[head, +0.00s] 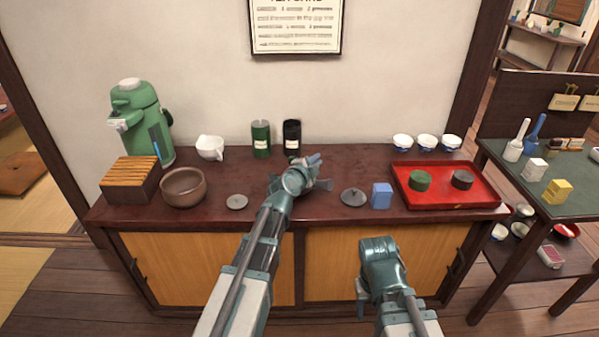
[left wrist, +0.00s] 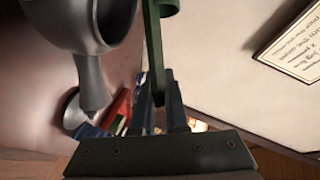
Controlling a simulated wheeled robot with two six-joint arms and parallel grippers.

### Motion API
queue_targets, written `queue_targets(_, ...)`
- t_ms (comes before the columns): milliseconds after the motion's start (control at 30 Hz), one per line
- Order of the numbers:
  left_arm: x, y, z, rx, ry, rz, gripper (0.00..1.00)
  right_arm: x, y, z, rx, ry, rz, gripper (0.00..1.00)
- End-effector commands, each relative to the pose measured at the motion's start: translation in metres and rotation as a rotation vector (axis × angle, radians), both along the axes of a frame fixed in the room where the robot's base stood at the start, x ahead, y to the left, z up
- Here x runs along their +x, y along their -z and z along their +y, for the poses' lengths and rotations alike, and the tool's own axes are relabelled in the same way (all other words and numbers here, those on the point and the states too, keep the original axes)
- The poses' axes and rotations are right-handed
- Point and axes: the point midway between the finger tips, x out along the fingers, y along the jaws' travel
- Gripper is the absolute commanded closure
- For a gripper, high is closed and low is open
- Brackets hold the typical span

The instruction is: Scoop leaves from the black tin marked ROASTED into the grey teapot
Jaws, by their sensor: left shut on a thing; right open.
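My left gripper (head: 313,161) is over the counter, just in front of the tins. In the left wrist view its fingers (left wrist: 163,90) are shut on a thin green tool (left wrist: 154,45), which looks like a scoop; its far end is cut off. The black tin (head: 292,138) stands open against the wall, beside the green tin (head: 261,140); its label is too small to read. The grey teapot (left wrist: 82,22) shows close to my left gripper in the wrist view; my arm makes it hard to make out in the head view. My right gripper (head: 362,292) is open and empty before the cabinet.
A red tray (head: 484,196) holds a green lid and a dark lid. Left are a brown bowl (head: 183,188), a white pitcher (head: 210,148) and a green flask (head: 136,110).

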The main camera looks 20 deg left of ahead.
Motion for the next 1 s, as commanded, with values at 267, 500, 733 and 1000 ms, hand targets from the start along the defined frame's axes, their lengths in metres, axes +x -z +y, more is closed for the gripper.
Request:
queue_targets(267, -0.001, 0.003, 0.002, 0.033, -0.001, -0.020, 1.00, 0.000, 0.006, 0.000, 0.000, 0.000, 0.000, 0.45)
queue_targets(500, -0.002, 0.005, 0.003, 0.061, -0.001, -0.035, 1.00, 0.000, 0.010, 0.000, 0.000, 0.000, 0.000, 0.45)
queue_targets(733, -0.002, 0.007, 0.003, 0.087, -0.002, -0.051, 1.00, 0.000, 0.015, 0.000, 0.000, 0.000, 0.000, 0.45)
queue_targets(1000, -0.003, 0.010, 0.001, 0.120, -0.003, -0.068, 1.00, 0.000, 0.020, 0.000, 0.000, 0.000, 0.000, 0.45)
